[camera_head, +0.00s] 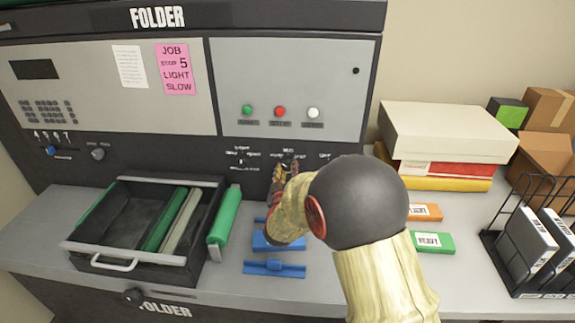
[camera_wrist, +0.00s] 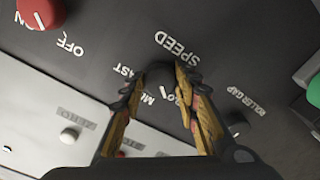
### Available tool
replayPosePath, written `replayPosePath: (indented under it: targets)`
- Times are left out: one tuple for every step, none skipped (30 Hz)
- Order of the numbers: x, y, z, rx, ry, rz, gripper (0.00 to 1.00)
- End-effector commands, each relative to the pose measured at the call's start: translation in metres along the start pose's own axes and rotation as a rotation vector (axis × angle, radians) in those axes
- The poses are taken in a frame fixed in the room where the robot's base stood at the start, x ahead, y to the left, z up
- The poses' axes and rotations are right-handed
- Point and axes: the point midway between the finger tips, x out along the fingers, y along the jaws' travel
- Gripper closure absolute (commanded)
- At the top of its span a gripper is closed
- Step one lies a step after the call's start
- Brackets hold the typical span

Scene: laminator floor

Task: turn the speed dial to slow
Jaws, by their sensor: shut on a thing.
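The speed dial (camera_wrist: 159,77) is a black knob under the word SPEED in the wrist view, where the lettering appears upside down. A short white mark on it points toward the picture's lower edge, between partly hidden labels reading M and LO; I cannot tell its exact setting. The label ending AST is left of the dial. My gripper (camera_wrist: 159,82) is shut on the dial, one finger on each side. In the head view my gripper (camera_head: 282,172) reaches the dark lower panel, and my arm hides most of the dial.
A red knob (camera_wrist: 40,12) marked OFF and ON is at upper left in the wrist view; a roller gap knob (camera_wrist: 237,124) is at right. In the head view, a black tray (camera_head: 110,262) with green rollers, blue pieces (camera_head: 274,268) and stacked boxes (camera_head: 445,132) occupy the counter.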

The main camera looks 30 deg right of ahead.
Motion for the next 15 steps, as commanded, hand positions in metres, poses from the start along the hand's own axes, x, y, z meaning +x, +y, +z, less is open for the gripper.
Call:
replayPosePath:
  targets:
    - [-0.0001, 0.0001, -0.0014, -0.028, -0.001, -0.002, 0.94]
    - [-0.0001, -0.0001, -0.0013, -0.044, -0.002, -0.002, 0.94]
    - [-0.0001, -0.0002, -0.0012, -0.064, -0.003, -0.002, 0.94]
    - [-0.0001, -0.0002, -0.0012, -0.077, -0.003, -0.002, 0.94]
    - [-0.0001, -0.0002, -0.0011, -0.09, -0.003, -0.002, 0.94]
    - [-0.0001, -0.0002, -0.0012, -0.104, -0.004, -0.001, 0.94]
    - [-0.0001, -0.0002, -0.0012, -0.114, -0.004, -0.001, 0.94]
    - [-0.0001, -0.0002, -0.0012, -0.123, -0.004, -0.001, 0.94]
    - [-0.0001, -0.0002, -0.0011, -0.133, -0.004, 0.0, 0.94]
    - [0.0, -0.0002, -0.0011, -0.139, -0.004, 0.0, 0.94]
    - [0.0, -0.0003, -0.001, -0.145, -0.004, 0.0, 0.94]
    - [0.0, -0.0003, -0.0009, -0.152, -0.004, 0.0, 0.94]
    - [0.0, -0.0004, -0.0009, -0.155, -0.004, 0.0, 0.94]
    - [0.0, -0.0004, -0.0008, -0.158, -0.004, 0.0, 0.94]
    - [0.0, -0.0004, -0.0008, -0.161, -0.005, 0.0, 0.94]
